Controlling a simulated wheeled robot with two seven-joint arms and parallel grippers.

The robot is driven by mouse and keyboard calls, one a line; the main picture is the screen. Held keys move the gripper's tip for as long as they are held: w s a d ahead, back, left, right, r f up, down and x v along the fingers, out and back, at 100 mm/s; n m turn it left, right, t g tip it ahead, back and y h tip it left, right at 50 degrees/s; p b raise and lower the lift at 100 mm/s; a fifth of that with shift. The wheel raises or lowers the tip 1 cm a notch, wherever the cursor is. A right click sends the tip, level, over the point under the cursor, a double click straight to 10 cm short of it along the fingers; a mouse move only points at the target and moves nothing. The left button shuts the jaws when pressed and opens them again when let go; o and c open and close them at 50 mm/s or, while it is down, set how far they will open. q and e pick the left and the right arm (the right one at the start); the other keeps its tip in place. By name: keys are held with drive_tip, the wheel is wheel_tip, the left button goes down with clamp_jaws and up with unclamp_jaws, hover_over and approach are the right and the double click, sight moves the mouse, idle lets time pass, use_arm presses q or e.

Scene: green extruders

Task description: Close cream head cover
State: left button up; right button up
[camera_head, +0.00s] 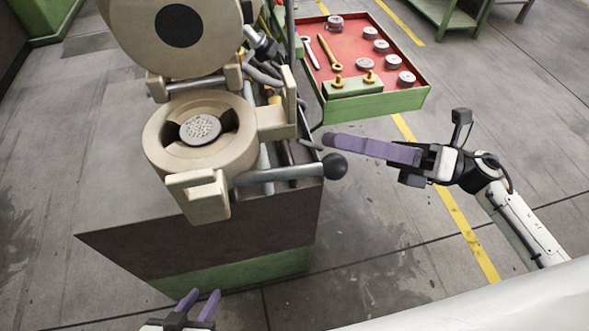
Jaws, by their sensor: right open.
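The cream head cover (208,55) stands open and swung up on its hinge at the top left; it is a round disc with a dark centre. Below it the cream extruder head (157,140) is an open ring with a perforated grey plate (200,129) inside. My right gripper (330,140) is open and empty, right of the head near a lever with a black ball knob (334,166); its purple fingers point left and overlap edge-on. My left gripper (201,294) is open and empty at the bottom edge, below the machine, with its two purple fingers apart.
A green-rimmed red tray (345,70) with several grey discs, a wrench and a yellow tool stands right of the machine. The metal lever bar (280,174) sticks out right from the head. The floor to the right is mostly clear.

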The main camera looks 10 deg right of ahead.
sight(295, 168)
drive_tip(key=s+a+n+g, duration=0.1)
drive_tip(key=a+n, duration=0.1)
drive_tip(key=s+a+n+g+h+p, duration=0.1)
drive_tip(key=a+n+g, duration=0.1)
drive_tip(key=a, duration=0.1)
drive_tip(key=s+a+f+n+g+p, duration=0.1)
drive_tip(key=a+n+g, duration=0.1)
drive_tip(key=a, duration=0.1)
drive_tip(key=shift+n+h, duration=0.3)
use_arm(q)
drive_tip(key=shift+s+a+r, duration=0.15)
drive_tip(key=shift+a+r, duration=0.05)
drive_tip(key=shift+r, duration=0.3)
use_arm(e)
drive_tip(key=shift+a+f, duration=0.1)
drive_tip(key=shift+a, duration=0.4)
drive_tip(key=shift+c, duration=0.2)
drive_tip(key=c, duration=1.1)
use_arm(q)
drive_tip(key=shift+r, duration=0.25)
use_arm(e)
drive_tip(key=shift+w, duration=0.1)
clamp_jaws()
